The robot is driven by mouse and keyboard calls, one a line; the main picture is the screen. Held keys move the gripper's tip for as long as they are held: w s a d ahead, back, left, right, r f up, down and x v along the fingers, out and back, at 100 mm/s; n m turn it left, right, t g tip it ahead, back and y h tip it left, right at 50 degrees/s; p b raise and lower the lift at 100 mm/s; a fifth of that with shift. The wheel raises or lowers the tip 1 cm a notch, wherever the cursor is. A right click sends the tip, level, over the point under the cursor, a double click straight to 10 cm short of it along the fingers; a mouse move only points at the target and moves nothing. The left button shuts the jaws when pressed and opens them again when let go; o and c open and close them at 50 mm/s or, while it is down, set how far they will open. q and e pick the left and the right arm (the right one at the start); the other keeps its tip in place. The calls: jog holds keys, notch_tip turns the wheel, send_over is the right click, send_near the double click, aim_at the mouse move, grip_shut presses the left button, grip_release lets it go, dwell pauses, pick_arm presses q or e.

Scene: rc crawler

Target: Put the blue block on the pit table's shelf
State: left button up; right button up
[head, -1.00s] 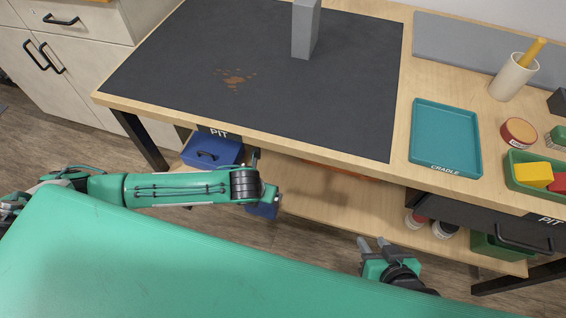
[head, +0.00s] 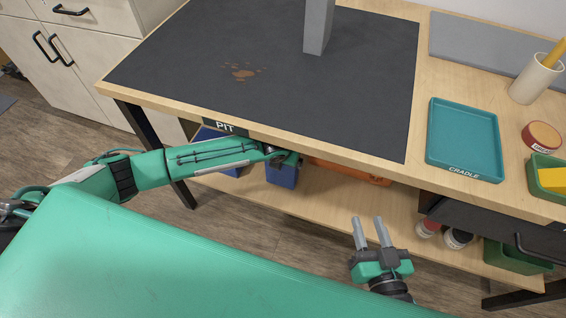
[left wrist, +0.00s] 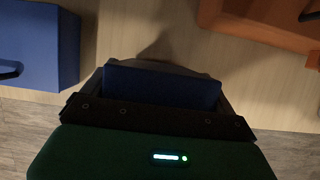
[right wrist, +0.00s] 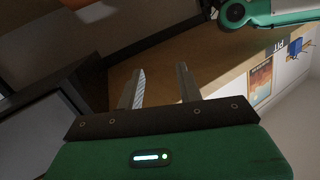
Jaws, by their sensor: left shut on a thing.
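The blue block (head: 282,175) is in my left gripper (head: 284,157), below the table's front edge in the head view. The left wrist view shows the dark blue block (left wrist: 165,88) between the fingers, over the pale wooden shelf (left wrist: 140,30). The shelf (head: 320,200) runs under the pit table (head: 240,133). I cannot tell whether the block touches the shelf. The table edge and my arm hide part of the left gripper. My right gripper (head: 369,232) is open and empty in front of the shelf; its spread fingers show in the right wrist view (right wrist: 160,85).
On the shelf, a blue bin (left wrist: 35,45) is left of the block and an orange bin (left wrist: 265,22) is right of it. Jars (head: 428,228) and a green bin (head: 515,255) stand farther right. The tabletop (head: 270,90) overhangs the shelf.

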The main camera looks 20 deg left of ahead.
pick_arm(q)
jog(key=shift+f, duration=0.4)
pick_arm(e)
jog(key=shift+w+d+r+t, duration=0.1)
jog(key=shift+w+r+t, duration=0.15)
jog(key=shift+r, duration=0.2)
jog(key=shift+w+d+r+t, duration=0.1)
jog(key=shift+w+r+t, duration=0.1)
jog(key=shift+r, duration=0.2)
pick_arm(q)
jog(key=o, duration=1)
jog(key=shift+f, duration=0.1)
pick_arm(e)
jog(key=shift+s+f, duration=0.1)
